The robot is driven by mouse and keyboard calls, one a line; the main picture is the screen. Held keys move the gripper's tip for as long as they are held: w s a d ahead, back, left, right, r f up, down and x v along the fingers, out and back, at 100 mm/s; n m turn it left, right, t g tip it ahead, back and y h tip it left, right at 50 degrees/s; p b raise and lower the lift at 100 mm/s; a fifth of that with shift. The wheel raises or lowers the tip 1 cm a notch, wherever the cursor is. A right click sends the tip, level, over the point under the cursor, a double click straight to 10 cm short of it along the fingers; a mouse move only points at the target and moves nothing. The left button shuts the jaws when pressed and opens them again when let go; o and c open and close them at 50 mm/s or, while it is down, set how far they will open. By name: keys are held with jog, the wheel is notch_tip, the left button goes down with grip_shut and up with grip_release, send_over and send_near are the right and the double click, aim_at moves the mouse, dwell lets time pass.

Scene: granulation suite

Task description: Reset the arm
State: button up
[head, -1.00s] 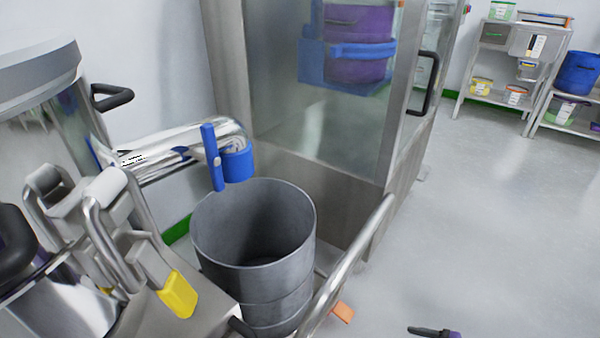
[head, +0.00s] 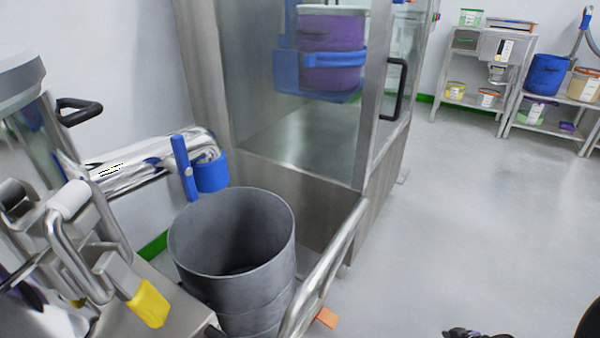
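What looks like the tip of my gripper (head: 464,333) shows as a small dark shape at the bottom edge of the head view, right of centre. It is over bare floor, apart from the machine and the drum. Most of it is cut off by the frame, so its fingers cannot be made out. A dark rounded part at the bottom right corner may be part of my arm. Nothing is seen held.
A grey open drum (head: 234,250) stands at lower left, beside a steel machine with a yellow-tipped lever (head: 149,303). A glass-fronted cabinet (head: 290,110) stands behind. Steel shelves (head: 470,75) with tubs are at the back right. The floor (head: 450,200) between is clear.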

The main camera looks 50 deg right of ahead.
jog(key=w+a+r+t+h, duration=0.2)
jog(key=w+a+r, duration=0.35)
jog(key=r, duration=0.35)
jog(key=w+a+r+n+t+h, duration=0.1)
jog(key=w+a+r+h, duration=0.1)
jog(key=w+a+r, duration=0.45)
jog(key=w+a+r+t+h, duration=0.25)
jog(key=a+r, duration=0.35)
jog(key=r, duration=0.6)
jog(key=w+a+r+n+t+y+p, duration=0.1)
jog(key=a+r+n+t+y, duration=0.15)
jog(key=a+r, duration=0.45)
jog(key=w+a+r+n+t+y, duration=0.1)
jog(key=a+r+t+y, duration=0.3)
jog(key=a, duration=0.6)
jog(key=s+a+r+n+g+y, duration=0.25)
jog(key=s+a+y, duration=0.2)
jog(key=a, duration=0.35)
notch_tip(320, 180, up, 37)
jog(key=p, duration=3.8)
jog(key=shift+d+r+n+p, duration=0.2)
jog(key=shift+d+n+p, duration=0.1)
